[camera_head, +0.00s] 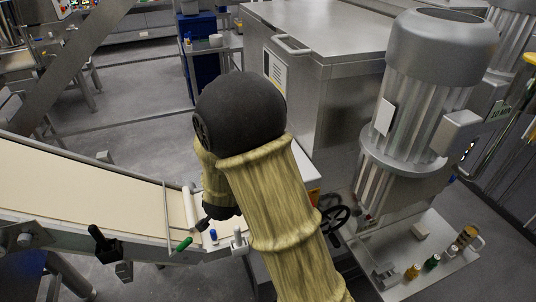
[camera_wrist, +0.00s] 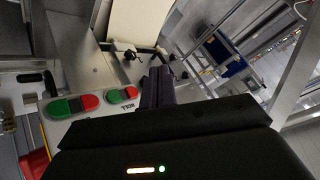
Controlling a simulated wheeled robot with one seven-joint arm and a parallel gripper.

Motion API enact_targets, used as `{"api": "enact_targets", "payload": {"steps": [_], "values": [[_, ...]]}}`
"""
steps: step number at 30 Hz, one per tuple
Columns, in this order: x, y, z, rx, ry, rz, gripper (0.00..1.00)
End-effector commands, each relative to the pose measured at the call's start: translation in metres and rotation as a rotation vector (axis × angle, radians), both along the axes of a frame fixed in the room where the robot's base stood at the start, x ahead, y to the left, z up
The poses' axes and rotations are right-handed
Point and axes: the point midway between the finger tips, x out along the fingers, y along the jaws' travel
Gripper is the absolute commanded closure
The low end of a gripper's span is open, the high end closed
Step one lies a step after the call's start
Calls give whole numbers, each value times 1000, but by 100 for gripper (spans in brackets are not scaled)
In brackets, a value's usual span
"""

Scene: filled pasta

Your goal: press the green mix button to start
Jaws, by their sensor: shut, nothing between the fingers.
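In the wrist view a light control panel carries two pairs of buttons. The larger pair has a green button (camera_wrist: 58,107) and a red button (camera_wrist: 87,102). The smaller pair has a green button (camera_wrist: 114,96) and a red button (camera_wrist: 130,92). A dark label beside the smaller pair is too small and turned to read surely, so I cannot tell which green button is the mix one. My gripper (camera_wrist: 157,86) is shut and empty, to the right of the smaller pair and apart from both green buttons in the picture. In the head view my arm hides the button panel.
A large motor (camera_head: 430,80) stands at right above a tray with small bottles (camera_head: 432,262). A steel cabinet (camera_head: 325,45) stands behind my arm.

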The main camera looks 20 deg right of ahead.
Motion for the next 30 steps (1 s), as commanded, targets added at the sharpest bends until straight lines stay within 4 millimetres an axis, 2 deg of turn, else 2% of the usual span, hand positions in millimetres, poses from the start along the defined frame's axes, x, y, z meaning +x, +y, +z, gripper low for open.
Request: {"api": "enact_targets", "payload": {"steps": [1, 5, 8, 12, 18, 30], "values": [[10, 4, 10, -11, -48, -67, 100], [26, 2, 22, -59, -217, -265, 100], [26, -1, 34, -118, -355, -396, 100], [17, -2, 50, -200, -522, -521, 100], [9, -3, 56, -245, -610, -577, 100], [10, -8, 55, -245, -606, -576, 100]]}}
